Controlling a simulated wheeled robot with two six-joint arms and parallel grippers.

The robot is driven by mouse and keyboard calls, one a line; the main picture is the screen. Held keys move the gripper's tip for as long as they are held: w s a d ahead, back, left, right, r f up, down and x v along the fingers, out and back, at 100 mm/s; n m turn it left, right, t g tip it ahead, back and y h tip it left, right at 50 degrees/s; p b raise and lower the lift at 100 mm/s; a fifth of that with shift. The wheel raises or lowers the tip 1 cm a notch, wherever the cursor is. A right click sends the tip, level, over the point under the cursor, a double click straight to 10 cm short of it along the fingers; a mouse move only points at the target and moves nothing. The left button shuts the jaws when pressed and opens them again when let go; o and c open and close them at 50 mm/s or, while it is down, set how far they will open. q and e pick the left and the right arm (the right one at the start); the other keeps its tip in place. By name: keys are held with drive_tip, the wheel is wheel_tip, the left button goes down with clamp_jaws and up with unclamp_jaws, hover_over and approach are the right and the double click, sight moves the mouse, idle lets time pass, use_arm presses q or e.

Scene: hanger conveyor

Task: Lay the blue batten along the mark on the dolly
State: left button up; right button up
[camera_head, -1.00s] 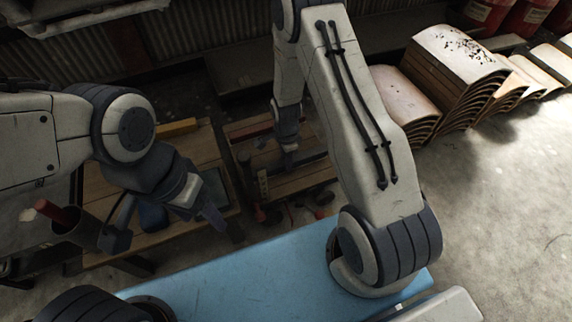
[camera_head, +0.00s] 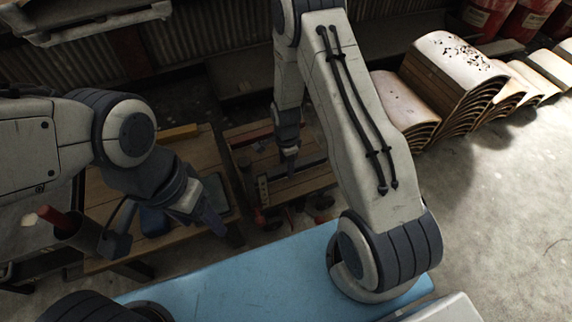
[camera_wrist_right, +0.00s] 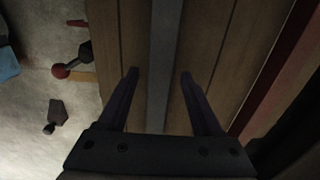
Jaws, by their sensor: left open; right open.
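The dolly (camera_head: 300,187), a low wooden platform, stands beyond my blue base. The batten (camera_wrist_right: 160,65) shows in the right wrist view as a dull blue-grey strip lying lengthwise on the boards; in the head view it is a dark bar (camera_head: 305,170). My right gripper (camera_wrist_right: 160,75) is open, its two fingers apart on either side of the strip. In the head view the right gripper (camera_head: 290,158) is small and low over the dolly. I cannot make out the mark. My left gripper (camera_head: 213,226) is open and empty near the front of the wooden table.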

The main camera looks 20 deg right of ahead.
wheel_tip(320, 180, up, 10)
drive_tip(key=p, duration=0.6)
drive_tip(key=s+a+r+n, duration=0.3)
drive_tip(key=a+r+n, duration=0.1)
drive_tip(key=r, duration=0.2)
drive_tip(key=s+a+r+n, duration=0.2)
drive_tip(key=a+r+n, duration=0.2)
drive_tip(key=r, duration=0.2)
drive_tip(key=s+a+r+n, duration=0.3)
drive_tip(key=a+r+n, duration=0.1)
drive_tip(key=r, duration=0.2)
drive_tip(key=shift+s+n, duration=0.3)
drive_tip(key=s+a+r+n, duration=0.1)
drive_tip(key=s+r+n, duration=0.3)
drive_tip(key=s+n, duration=0.2)
drive_tip(key=s+a+r+n+y, duration=0.1)
drive_tip(key=s+r+n, duration=0.3)
drive_tip(key=s, duration=0.5)
drive_tip(key=shift+n, duration=1.2)
drive_tip(key=shift+s+r, duration=0.1)
drive_tip(key=shift+r, duration=0.05)
